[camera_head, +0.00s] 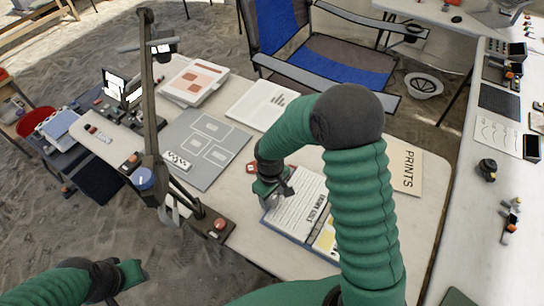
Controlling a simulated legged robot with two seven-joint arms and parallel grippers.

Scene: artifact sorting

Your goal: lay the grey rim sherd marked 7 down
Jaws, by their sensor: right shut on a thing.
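My right gripper (273,194) is small in the head view, low over the left edge of a printed sheet on a board (302,204). It is shut on a small greyish piece (268,203), taken to be the grey rim sherd; its mark cannot be read and the fingers hide much of it. I cannot tell whether the piece touches the sheet. A grey mat (224,155) with several outlined boxes lies to the left of the gripper.
A lamp-like stand with a dark arm (150,105) rises left of the mat, its base near an orange-buttoned box (219,225). A white sheet (261,104) and a PRINTS folder (407,168) lie on the table. A blue chair (320,50) stands behind.

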